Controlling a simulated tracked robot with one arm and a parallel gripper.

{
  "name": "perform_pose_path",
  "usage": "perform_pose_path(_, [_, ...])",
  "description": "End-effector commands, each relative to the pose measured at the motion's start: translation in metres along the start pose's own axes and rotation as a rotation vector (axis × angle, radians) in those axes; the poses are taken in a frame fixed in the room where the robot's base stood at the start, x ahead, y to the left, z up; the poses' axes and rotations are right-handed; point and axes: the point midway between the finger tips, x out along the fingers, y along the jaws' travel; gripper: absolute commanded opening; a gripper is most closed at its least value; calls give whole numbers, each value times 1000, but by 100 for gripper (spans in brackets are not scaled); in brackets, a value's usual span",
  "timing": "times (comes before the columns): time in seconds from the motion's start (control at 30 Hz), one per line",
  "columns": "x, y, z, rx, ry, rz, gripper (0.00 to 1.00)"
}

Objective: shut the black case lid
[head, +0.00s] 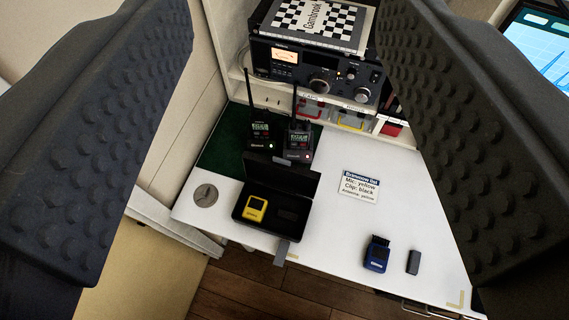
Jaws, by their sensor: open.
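The black case (265,224) sits near the front left edge of the white table. Its lid (285,177) stands raised at the back, so the case is open. A yellow mic (256,208) lies in its left part; the right part holds a dark shape that is hard to make out. A grey tab (281,252) hangs at the case's front edge. My gripper (285,140) is open, with its two dark padded fingers at the left and right of the picture. It is well above and back from the case, and nothing is between the fingers.
Two black radios with antennas (299,139) stand on a green mat (222,152) just behind the lid. A blue device (377,254) and a small dark block (413,262) lie to the right. A label card (359,186) lies behind them. Shelves with a large radio (318,75) stand at the back.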

Motion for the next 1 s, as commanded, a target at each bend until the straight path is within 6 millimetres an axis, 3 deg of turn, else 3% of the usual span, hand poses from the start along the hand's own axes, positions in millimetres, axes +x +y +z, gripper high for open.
perform_pose_path(0.03, [0,0,0,0,0,0,41])
perform_pose_path(0.17, [11,-1,3,5,-19,4,5])
perform_pose_path(0.2, [19,-2,7,9,-35,7,0])
perform_pose_path(0.37, [76,-9,39,39,-140,32,0])
perform_pose_path(0.5, [131,-15,82,71,-251,64,0])
perform_pose_path(0.7, [193,-21,153,115,-401,116,0])
perform_pose_path(1.0, [250,-25,276,162,-616,210,0])
